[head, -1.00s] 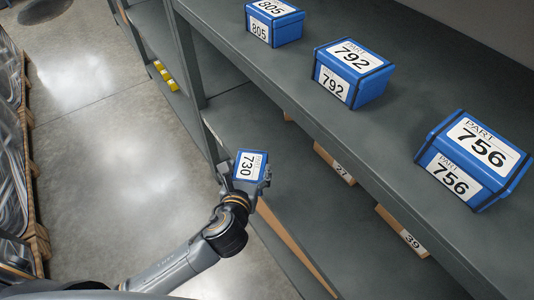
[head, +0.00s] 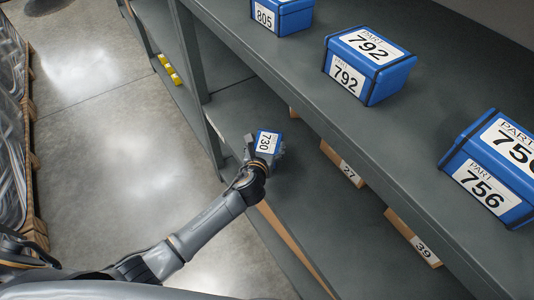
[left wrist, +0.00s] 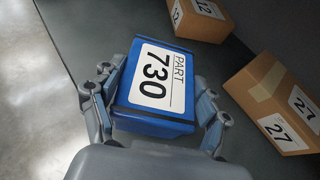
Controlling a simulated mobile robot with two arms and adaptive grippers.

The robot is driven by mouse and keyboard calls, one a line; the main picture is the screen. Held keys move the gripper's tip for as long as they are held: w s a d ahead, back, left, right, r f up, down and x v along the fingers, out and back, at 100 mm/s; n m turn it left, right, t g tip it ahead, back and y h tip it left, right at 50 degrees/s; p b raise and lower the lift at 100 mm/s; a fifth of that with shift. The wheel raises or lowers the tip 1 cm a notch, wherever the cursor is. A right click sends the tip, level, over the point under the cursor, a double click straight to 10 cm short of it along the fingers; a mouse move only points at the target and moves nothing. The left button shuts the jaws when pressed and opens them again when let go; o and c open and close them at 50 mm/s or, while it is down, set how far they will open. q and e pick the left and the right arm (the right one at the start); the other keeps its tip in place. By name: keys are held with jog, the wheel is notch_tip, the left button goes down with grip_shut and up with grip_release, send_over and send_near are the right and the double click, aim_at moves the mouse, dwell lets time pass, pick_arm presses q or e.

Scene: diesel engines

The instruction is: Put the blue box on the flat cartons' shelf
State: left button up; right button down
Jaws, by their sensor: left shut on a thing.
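My left gripper (head: 258,155) is shut on the blue box labelled PART 730 (head: 268,142). In the left wrist view the blue box (left wrist: 157,82) sits between the two fingers of the left gripper (left wrist: 155,105), one on each side. My right gripper is not in view.
The upper shelf (head: 300,70) overhangs the cartons and holds blue boxes 805 (head: 282,14), 792 (head: 369,64) and 756 (head: 492,170). A shelf upright (head: 190,60) stands left of the gripper. In the left wrist view, a carton marked 12 (left wrist: 201,18) lies behind carton 27 (left wrist: 275,97).

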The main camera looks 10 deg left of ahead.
pick_arm(q)
jog(key=shift+w+f, duration=0.2)
jog(key=shift+w, duration=0.1)
notch_tip(320, 180, down, 3)
jog(key=shift+w+f+b, duration=0.1)
jog(key=shift+w+b, duration=0.05)
jog(key=shift+b, duration=0.55)
jog(key=shift+f, duration=0.2)
jog(key=o, duration=1.6)
jog(key=shift+f, duration=0.1)
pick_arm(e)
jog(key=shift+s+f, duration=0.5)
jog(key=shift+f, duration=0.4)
pick_arm(q)
jog(key=shift+r, duration=0.25)
jog(key=p+v, duration=0.2)
jog(key=v, duration=1)
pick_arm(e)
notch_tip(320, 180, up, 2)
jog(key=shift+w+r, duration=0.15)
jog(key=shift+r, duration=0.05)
